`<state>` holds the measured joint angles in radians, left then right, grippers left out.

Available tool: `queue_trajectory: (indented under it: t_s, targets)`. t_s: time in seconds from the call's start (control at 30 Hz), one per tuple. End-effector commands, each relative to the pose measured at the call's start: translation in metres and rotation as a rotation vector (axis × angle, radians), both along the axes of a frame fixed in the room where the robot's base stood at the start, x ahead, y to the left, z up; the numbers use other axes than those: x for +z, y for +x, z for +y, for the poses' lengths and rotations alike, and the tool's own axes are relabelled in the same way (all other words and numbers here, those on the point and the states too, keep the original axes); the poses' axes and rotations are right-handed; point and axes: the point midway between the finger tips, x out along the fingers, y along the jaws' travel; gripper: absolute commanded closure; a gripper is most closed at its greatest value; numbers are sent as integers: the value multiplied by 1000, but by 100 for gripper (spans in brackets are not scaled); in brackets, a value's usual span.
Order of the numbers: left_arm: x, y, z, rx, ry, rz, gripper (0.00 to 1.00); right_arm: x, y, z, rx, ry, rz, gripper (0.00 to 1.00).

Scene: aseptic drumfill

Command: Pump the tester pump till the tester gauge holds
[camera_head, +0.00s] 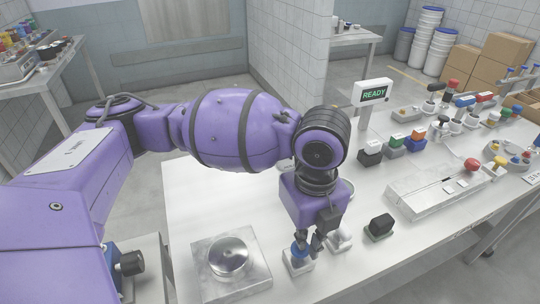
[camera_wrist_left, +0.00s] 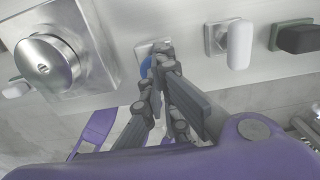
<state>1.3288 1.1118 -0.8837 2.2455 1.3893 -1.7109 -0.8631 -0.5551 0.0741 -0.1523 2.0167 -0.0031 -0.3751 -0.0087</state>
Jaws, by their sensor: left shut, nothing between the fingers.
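My left gripper (camera_head: 312,246) points down at the white bench, fingers shut and empty. Its fingertips are at a small blue-topped piece on a pale square base (camera_head: 298,264); I cannot tell whether they touch it. In the left wrist view the closed fingertips (camera_wrist_left: 160,56) partly hide the blue top (camera_wrist_left: 145,67). No label marks which item is the tester pump. No gauge dial can be made out; a sign (camera_head: 374,93) at the back reads READY in green. My right gripper is out of view.
A metal block with a round dome (camera_head: 229,256) stands left of the gripper. A white-handled piece (camera_head: 339,239) and a black block on a green base (camera_head: 379,227) stand close to its right. A long metal box (camera_head: 435,190) and several small controls lie farther right.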

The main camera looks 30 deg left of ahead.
Motion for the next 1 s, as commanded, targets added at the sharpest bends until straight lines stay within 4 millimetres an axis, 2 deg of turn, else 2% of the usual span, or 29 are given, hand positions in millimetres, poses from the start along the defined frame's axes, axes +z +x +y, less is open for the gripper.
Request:
queue_trajectory:
  t_s: [0.1, 0.3, 0.63, 0.77, 1.0]
  targets:
    - [-2, 0, 0, 1, 0, 0, 100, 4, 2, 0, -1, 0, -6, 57]
    - [-19, 0, 0, -1, 0, -1, 100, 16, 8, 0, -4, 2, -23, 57]
    - [-21, 0, -1, -1, 0, -1, 100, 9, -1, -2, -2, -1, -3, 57]
    - [-9, 2, -1, -2, -2, -5, 100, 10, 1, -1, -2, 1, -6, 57]
    - [40, 2, -1, -1, -1, -8, 100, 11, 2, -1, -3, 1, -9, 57]
